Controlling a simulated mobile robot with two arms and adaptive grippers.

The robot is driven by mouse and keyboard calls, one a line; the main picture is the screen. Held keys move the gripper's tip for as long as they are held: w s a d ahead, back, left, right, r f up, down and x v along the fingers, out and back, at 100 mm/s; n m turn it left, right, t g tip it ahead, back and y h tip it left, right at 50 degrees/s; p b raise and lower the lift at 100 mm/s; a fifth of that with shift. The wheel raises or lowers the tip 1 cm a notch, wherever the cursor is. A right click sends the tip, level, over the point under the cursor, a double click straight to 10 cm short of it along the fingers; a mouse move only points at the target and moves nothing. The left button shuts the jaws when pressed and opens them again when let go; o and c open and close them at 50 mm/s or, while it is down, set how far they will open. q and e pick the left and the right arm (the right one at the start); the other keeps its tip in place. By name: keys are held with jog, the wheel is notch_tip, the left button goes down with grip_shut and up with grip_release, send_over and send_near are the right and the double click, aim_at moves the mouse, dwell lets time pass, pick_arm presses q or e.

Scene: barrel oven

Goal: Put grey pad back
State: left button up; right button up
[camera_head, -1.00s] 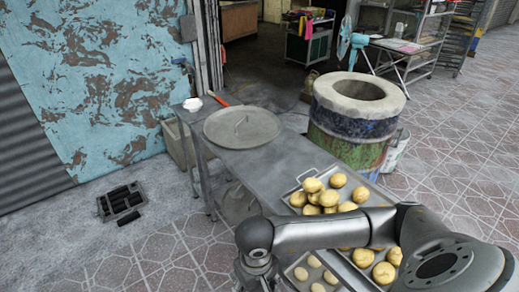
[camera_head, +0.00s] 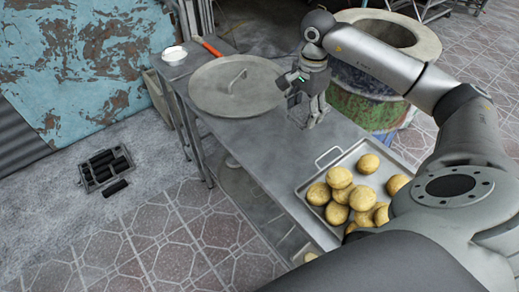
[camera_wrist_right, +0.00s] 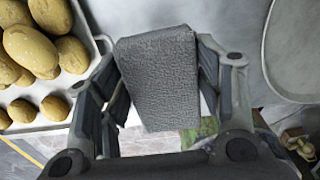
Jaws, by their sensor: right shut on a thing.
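A grey, rough-textured pad (camera_wrist_right: 157,75) is held between the fingers of my right gripper in the right wrist view. In the head view my right gripper (camera_head: 303,112) points down over the metal table (camera_head: 275,150), between the round lid and the potato tray. The pad is hard to make out there, and I cannot tell whether it touches the tabletop. My left gripper is not in view.
A round metal lid (camera_head: 222,92) lies left of the gripper. The barrel oven (camera_head: 425,45) stands behind my right arm. A red-handled tool (camera_head: 207,45) and a small white dish (camera_head: 174,54) are at the far end.

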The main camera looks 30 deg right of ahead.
jog(key=shift+w+d+r+m, duration=0.1)
jog(key=shift+d+r+m, duration=0.1)
jog(key=shift+r+m, duration=0.15)
jog(key=w+a+f+p, duration=0.4)
jog(key=w+a, duration=0.1)
jog(key=a, duration=0.3)
send_over(255, 149)
jog(key=d, duration=0.1)
jog(key=f, duration=0.4)
jog(key=shift+s+f, duration=0.1)
jog(key=shift+s, duration=0.3)
jog(key=shift+w+a+f, duration=0.2)
jog(key=shift+a+f, duration=0.1)
jog(key=shift+f, duration=0.2)
jog(key=f+p, duration=0.2)
jog(key=f, duration=0.1)
jog(key=shift+w+a, duration=0.1)
jog(key=shift+a, duration=0.2)
jog(key=shift+f, duration=0.35)
jog(key=shift+d, duration=0.1)
jog(key=shift+f, duration=0.1)
